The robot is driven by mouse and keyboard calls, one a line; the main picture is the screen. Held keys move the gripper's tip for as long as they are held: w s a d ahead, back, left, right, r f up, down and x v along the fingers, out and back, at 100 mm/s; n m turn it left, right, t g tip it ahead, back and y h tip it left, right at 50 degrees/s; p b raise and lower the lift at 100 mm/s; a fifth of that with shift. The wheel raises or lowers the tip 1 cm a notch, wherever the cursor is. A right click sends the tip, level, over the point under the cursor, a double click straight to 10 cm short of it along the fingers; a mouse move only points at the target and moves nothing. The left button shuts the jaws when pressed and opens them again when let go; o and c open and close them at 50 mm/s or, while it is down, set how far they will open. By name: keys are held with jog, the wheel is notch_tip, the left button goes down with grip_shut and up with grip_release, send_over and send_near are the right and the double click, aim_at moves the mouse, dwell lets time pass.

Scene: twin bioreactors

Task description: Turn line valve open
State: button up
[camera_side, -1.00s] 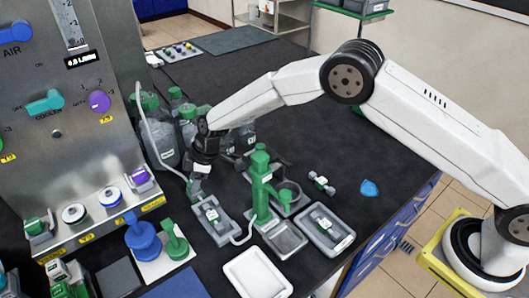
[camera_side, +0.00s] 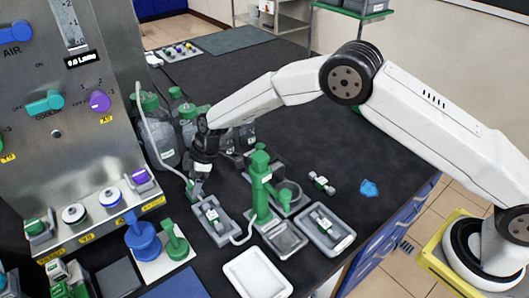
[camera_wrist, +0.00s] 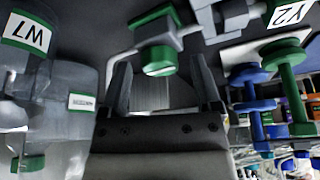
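The likely line valve is a small grey and green fitting (camera_side: 212,215) in a grey tray (camera_side: 224,236) on the bench, with a pale tube running by it. In the wrist view a grey fitting with a green round end (camera_wrist: 160,58) lies just beyond my fingertips; I cannot tell for sure that it is the same fitting. My gripper (camera_side: 196,190) hangs just above and behind the tray in the side view. Contact with the fitting cannot be made out.
A green post (camera_side: 260,190) stands right of the tray. Clear bottles (camera_side: 160,142) stand behind and left of my gripper. A steel control panel (camera_side: 60,150) rises at left. Blue (camera_side: 142,242) and green (camera_side: 176,243) stoppers stand in front. The bench at back right is clear.

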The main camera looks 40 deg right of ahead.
jog(key=v, duration=0.7)
jog(key=shift+d+r, duration=0.15)
jog(key=shift+r, duration=0.2)
dwell(0.4)
jog(key=s+d+r+m+h, duration=0.1)
jog(key=s+d+r+m, duration=0.1)
jog(key=s+d+m, duration=0.35)
jog(key=s+d+r+m+h, duration=0.25)
jog(key=s+d, duration=0.35)
jog(key=d, duration=0.4)
jog(key=s+d+m, duration=0.2)
jog(key=s+d, duration=0.2)
jog(key=s, duration=0.4)
jog(key=s+d+m, duration=0.3)
jog(key=s+d, duration=0.1)
jog(key=s, duration=0.3)
jog(key=shift+s+d+m+t+h, duration=0.25)
jog(key=shift+s+m+t+h, duration=0.05)
jog(key=shift+s+t+h, duration=0.1)
